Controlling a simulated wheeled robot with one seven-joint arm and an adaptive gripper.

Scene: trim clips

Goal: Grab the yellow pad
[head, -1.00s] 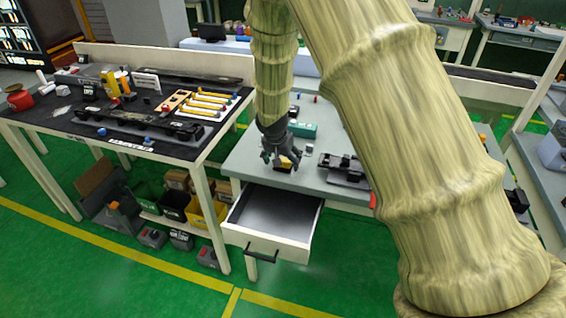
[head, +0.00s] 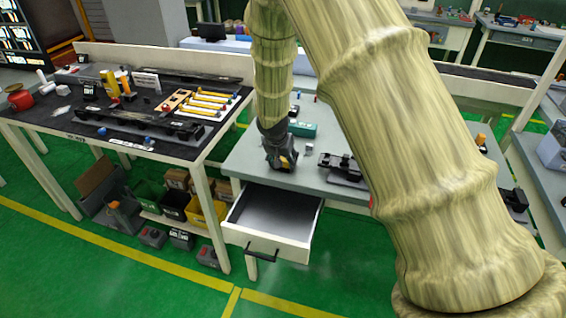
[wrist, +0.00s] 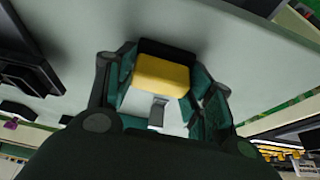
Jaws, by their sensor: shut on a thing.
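The yellow pad (wrist: 161,76) is a small block with a yellow face and a dark part along its far side. In the wrist view it sits between the fingers of my gripper (wrist: 160,88), which is shut on it, one finger on each side. In the head view my gripper (head: 282,160) is low at the grey table (head: 248,153), above and behind the open drawer. Only a bit of yellow (head: 286,160) shows there, with the fingers hiding the rest. I cannot tell whether the pad still touches the table.
The open drawer (head: 268,215) is empty and sticks out below the table's front. A black fixture (head: 343,168) stands to the right of my gripper, and a green box (head: 302,130) lies behind. A dark-topped table (head: 60,127) with several parts stands at left.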

